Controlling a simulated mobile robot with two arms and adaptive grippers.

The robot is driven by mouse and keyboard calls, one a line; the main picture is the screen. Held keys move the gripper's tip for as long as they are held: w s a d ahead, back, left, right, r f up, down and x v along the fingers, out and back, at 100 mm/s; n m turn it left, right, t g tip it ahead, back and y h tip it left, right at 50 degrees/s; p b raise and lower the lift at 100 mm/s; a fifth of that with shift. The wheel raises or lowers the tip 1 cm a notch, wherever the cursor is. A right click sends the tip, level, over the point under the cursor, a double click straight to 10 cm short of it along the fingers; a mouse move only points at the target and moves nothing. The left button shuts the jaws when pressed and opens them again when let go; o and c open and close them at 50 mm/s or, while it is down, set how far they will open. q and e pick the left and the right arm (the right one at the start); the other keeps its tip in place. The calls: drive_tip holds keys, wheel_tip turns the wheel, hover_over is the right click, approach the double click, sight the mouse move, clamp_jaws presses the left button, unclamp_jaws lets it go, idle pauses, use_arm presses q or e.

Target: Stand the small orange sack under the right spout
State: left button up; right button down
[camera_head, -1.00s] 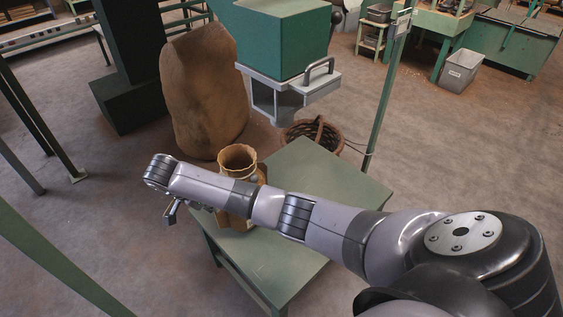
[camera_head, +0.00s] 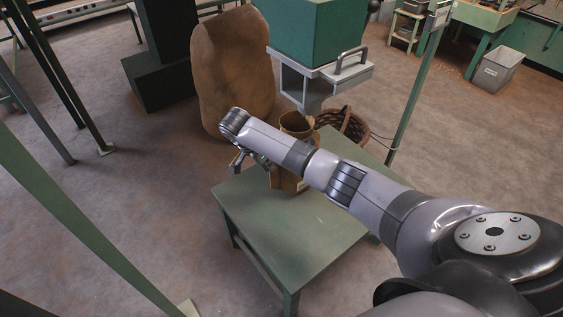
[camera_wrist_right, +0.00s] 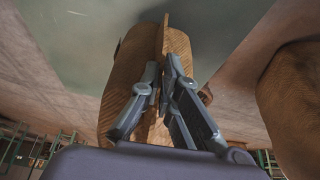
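The small orange sack (camera_head: 297,121) is upright with its mouth open at the top. In the head view my right arm covers much of its middle, and its lower part shows below the arm, over the green table. My right gripper (camera_head: 238,160) is at the sack's left side. In the right wrist view the gripper (camera_wrist_right: 166,88) has its fingers closed on a raised fold of the sack (camera_wrist_right: 125,75). The spout (camera_head: 310,98) hangs under the green hopper, just above and slightly right of the sack's mouth. I cannot tell whether the base touches the table. My left gripper is out of view.
The green table (camera_head: 290,235) has a bare near part. A large brown sack (camera_head: 232,70) stands behind it on the left. A wicker basket (camera_head: 345,125) is behind its right side. A green post (camera_head: 415,90) rises at the right.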

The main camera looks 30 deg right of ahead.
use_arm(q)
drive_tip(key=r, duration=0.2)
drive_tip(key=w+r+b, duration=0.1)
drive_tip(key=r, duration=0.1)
use_arm(e)
drive_tip(key=d, duration=0.2)
drive_tip(key=d+f, duration=0.1)
drive_tip(key=d, duration=0.1)
drive_tip(key=shift+w+d+f, duration=0.2)
drive_tip(key=c, duration=2.3)
unclamp_jaws()
drive_tip(key=shift+f, duration=0.2)
drive_tip(key=o, duration=0.5)
